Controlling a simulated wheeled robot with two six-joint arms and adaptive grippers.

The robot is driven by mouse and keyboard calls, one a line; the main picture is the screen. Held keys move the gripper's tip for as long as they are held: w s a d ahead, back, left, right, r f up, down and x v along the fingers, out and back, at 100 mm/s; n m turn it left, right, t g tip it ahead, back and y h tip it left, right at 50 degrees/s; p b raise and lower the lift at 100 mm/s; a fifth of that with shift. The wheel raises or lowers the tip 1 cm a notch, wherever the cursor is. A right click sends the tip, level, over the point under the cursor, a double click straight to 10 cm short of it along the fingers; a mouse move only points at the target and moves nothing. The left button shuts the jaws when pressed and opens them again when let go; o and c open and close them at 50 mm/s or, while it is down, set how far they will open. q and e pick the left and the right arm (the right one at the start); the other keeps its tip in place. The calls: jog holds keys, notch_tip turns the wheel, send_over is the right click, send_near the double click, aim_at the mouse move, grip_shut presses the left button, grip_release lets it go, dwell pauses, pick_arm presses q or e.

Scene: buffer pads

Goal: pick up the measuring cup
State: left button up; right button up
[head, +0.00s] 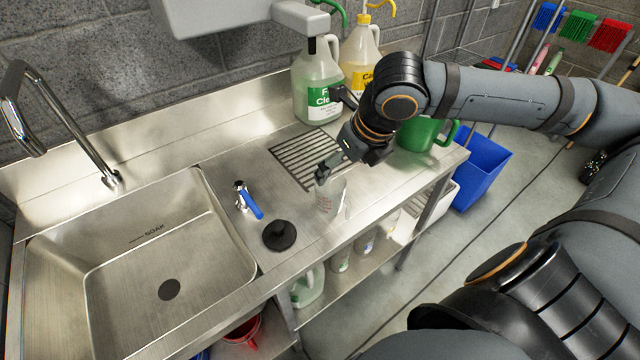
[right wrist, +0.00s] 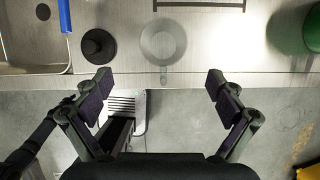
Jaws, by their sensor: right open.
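The clear measuring cup (head: 331,197) with faint red markings stands upright on the steel counter, right of the black plunger-like stopper. In the right wrist view the cup (right wrist: 163,40) is seen from above, its handle toward my gripper. My right gripper (head: 336,140) is open and empty, behind and above the cup in the head view. In the right wrist view its two fingers (right wrist: 160,92) are spread wide, with the cup beyond the tips and centred between them. One finger partly overlaps the cup's rim in the head view. My left gripper is not in view.
The black stopper (head: 279,236) and a blue-handled tap (head: 250,200) stand left of the cup. A drain grate (head: 306,158), a cleaner jug (head: 318,85) and a green jug (head: 420,134) are near. The sink (head: 150,260) is left. The counter's front edge lies close to the cup.

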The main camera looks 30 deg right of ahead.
aim_at(338, 193)
jog(key=shift+s+r+n, duration=0.1)
jog(key=shift+r+n, duration=0.15)
jog(key=shift+n, duration=0.05)
jog(key=shift+s+d, duration=0.1)
jog(key=shift+s, duration=0.15)
jog(key=shift+d+f+p, duration=0.2)
jog(key=shift+f+p, duration=0.1)
jog(key=shift+f, duration=0.2)
jog(key=x, duration=0.3)
jog(key=shift+w+a+f, duration=0.15)
jog(key=shift+w+f, duration=0.1)
jog(key=shift+w, duration=0.05)
jog(key=shift+w+f+b, duration=0.1)
jog(key=shift+f+b, duration=0.15)
jog(key=shift+b, duration=0.05)
jog(key=b+x, duration=0.2)
jog(key=x, duration=0.2)
jog(key=shift+w+f, duration=0.15)
jog(key=shift+f, duration=0.2)
jog(key=shift+w+f, duration=0.2)
jog(key=shift+w, duration=0.05)
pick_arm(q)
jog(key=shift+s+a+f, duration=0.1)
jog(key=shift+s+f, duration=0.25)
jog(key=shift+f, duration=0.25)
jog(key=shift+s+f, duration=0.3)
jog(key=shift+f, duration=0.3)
pick_arm(e)
jog(key=shift+s, duration=0.1)
jog(key=shift+c, duration=0.3)
